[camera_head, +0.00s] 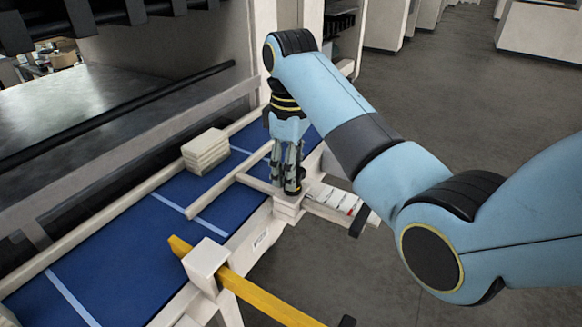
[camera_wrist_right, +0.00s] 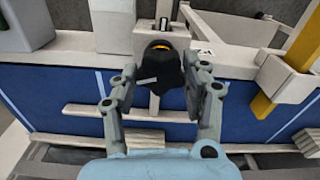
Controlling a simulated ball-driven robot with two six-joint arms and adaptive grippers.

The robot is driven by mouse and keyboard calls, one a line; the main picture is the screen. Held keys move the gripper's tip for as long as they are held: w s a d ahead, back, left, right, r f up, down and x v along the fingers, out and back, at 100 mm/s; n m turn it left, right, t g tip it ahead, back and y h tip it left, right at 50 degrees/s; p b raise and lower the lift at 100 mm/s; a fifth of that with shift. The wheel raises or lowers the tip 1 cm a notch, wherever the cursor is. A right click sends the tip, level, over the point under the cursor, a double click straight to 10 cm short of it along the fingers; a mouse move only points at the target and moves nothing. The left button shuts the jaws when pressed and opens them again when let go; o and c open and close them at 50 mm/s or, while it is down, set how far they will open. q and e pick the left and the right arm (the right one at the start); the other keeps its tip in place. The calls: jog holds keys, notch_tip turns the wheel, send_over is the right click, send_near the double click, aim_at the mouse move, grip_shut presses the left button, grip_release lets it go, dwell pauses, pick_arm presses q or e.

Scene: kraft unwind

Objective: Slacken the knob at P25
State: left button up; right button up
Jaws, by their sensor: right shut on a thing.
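In the right wrist view a black lobed knob (camera_wrist_right: 163,72) with a small pale mark on its face sits between the fingers of my right gripper (camera_wrist_right: 159,62). The two fingers are shut on the knob from its left and right sides. In the head view my right gripper (camera_head: 290,180) points down at the cream rail beside the blue bed, and its fingers mostly hide the knob. No P25 lettering is readable. My left gripper is in neither view.
A blue bed (camera_head: 135,240) with pale cross lines runs alongside. A stack of cream slabs (camera_head: 206,150) lies on it. A yellow bar (camera_head: 265,301) passes through a cream block (camera_head: 206,260) nearer me. A pale scale strip (camera_head: 335,200) sits just right of the gripper. Open floor lies right.

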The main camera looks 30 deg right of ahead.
jog(key=shift+s+a+f, duration=0.1)
jog(key=shift+s+f, duration=0.05)
jog(key=shift+f, duration=0.05)
jog(key=o, duration=1.2)
jog(key=shift+r, duration=0.1)
jog(key=shift+c, duration=0.2)
jog(key=shift+w, duration=0.2)
jog(key=shift+r, duration=0.1)
